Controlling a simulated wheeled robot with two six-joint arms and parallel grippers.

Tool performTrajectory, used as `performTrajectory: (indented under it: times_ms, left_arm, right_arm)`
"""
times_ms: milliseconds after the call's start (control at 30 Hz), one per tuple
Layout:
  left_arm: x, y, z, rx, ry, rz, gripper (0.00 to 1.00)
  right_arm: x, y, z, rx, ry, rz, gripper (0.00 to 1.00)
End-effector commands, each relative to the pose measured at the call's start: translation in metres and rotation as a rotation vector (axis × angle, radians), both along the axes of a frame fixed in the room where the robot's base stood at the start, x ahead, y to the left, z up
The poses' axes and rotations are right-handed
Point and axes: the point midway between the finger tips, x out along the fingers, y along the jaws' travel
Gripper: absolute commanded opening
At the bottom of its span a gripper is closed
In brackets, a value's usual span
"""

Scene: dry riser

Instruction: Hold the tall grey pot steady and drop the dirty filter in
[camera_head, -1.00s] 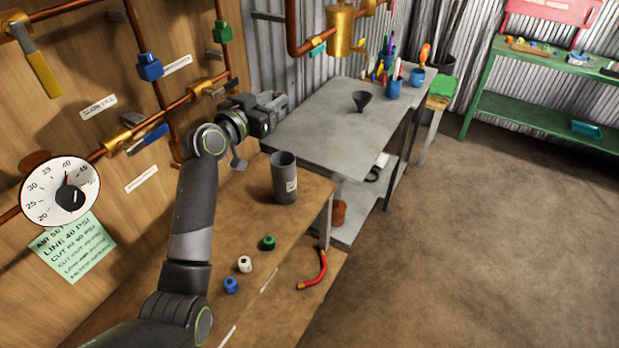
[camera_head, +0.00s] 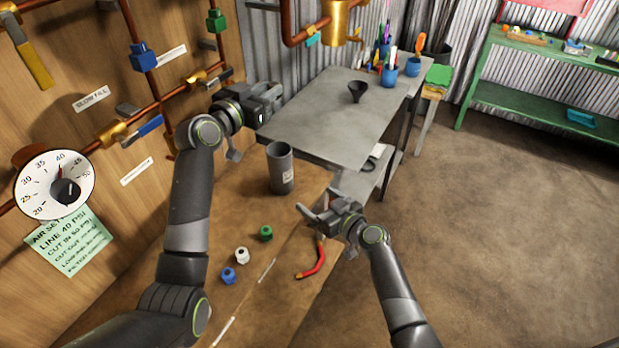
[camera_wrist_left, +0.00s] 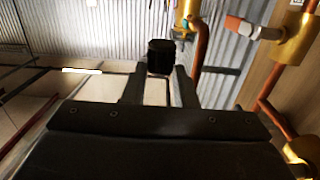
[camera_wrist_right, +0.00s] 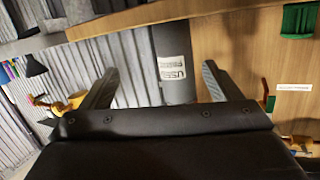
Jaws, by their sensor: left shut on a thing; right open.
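The tall grey pot (camera_head: 280,170) stands upright on the wooden bench, open at the top, with a white label. My left gripper (camera_head: 272,100) is up by the board, behind and above the pot. In the left wrist view it is shut on a dark cylinder, apparently the dirty filter (camera_wrist_left: 160,57); in the head view the filter cannot be told from the dark jaws. My right gripper (camera_head: 318,207) is open and empty, to the right of and in front of the pot, fingers towards it. The right wrist view shows the pot (camera_wrist_right: 173,65) ahead between the fingers, apparently not touched.
Blue (camera_head: 228,275), white (camera_head: 242,254) and green (camera_head: 265,233) caps and a red-handled tool (camera_head: 312,262) lie on the bench in front. A grey table (camera_head: 330,115) with a black funnel (camera_head: 357,91) stands behind. Copper pipes with valves line the board at left.

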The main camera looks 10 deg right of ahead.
Motion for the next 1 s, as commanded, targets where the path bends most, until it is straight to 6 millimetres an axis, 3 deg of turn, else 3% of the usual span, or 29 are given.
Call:
performTrajectory:
  times_ms: [33, 100, 300, 467, 1000]
  left_arm:
    - [0.0, 0.0, 0.0, 0.0, 0.0, 0.0, 0.04]
    - [0.0, 0.0, 0.0, 0.0, 0.0, 0.0, 0.04]
    - [0.0, 0.0, 0.0, 0.0, 0.0, 0.0, 0.04]
    - [0.0, 0.0, 0.0, 0.0, 0.0, 0.0, 0.04]
    - [0.0, 0.0, 0.0, 0.0, 0.0, 0.0, 0.04]
  right_arm:
    - [0.005, 0.007, 0.021, 0.011, -0.051, 0.017, 0.84]
    - [0.009, 0.014, 0.043, 0.02, -0.109, 0.039, 0.84]
    - [0.014, 0.025, 0.076, 0.035, -0.198, 0.067, 0.84]
    - [0.023, 0.033, 0.079, 0.036, -0.208, 0.071, 0.84]
    - [0.083, 0.076, 0.079, 0.036, -0.204, 0.07, 0.84]
